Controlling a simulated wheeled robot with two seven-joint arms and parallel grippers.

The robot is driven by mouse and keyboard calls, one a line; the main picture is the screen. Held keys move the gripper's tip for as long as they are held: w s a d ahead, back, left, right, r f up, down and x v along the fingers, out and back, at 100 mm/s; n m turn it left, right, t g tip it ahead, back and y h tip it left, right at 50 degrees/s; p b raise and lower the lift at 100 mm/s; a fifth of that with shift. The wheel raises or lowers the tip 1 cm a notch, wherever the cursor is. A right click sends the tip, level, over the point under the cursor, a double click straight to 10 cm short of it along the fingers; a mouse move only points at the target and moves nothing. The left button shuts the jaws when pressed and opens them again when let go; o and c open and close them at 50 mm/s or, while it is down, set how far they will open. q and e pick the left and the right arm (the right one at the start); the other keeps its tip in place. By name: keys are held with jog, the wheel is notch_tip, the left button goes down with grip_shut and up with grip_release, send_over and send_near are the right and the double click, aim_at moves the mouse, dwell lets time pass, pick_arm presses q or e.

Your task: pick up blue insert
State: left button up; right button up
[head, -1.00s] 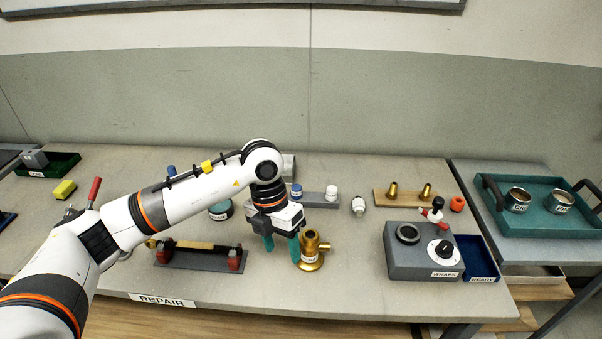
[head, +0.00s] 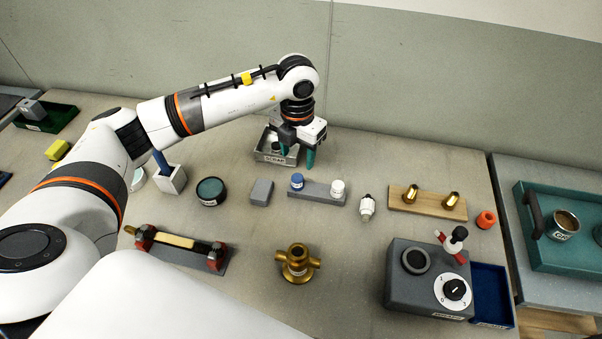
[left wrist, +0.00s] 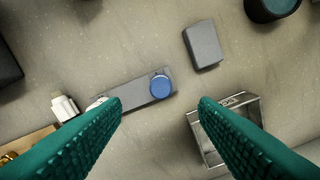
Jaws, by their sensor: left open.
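The blue insert (head: 297,181) stands at the left end of a grey holder strip (head: 318,194), with a white insert (head: 338,188) at the other end. My left gripper (head: 297,154) is open and empty, its teal fingers hanging behind the strip, near the metal tray. In the left wrist view, the round blue top of the insert (left wrist: 160,86) shows between and just beyond the fingertips (left wrist: 160,101), apart from both. There the left finger partly hides the white insert. My right gripper is not in view.
A metal tray (head: 268,157) lies beside the gripper; a grey block (head: 262,192) sits left of the strip. A brass valve body (head: 297,264), white fitting (head: 366,207), wooden rack (head: 430,203) and grey dial box (head: 428,278) stand around. Bench in front of the strip is clear.

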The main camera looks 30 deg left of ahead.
aim_at(297, 176)
pick_arm(q)
notch_tip(297, 176, down, 4)
jog(key=shift+r+p, duration=0.15)
jog(key=shift+p, duration=0.3)
jog(key=shift+w+f, duration=0.1)
jog(key=shift+f, duration=0.2)
jog(key=f+p, duration=0.2)
jog(key=f, duration=0.2)
jog(key=shift+s, duration=0.2)
jog(key=shift+w+f, duration=0.1)
jog(key=shift+f, duration=0.5)
jog(key=c, duration=1.1)
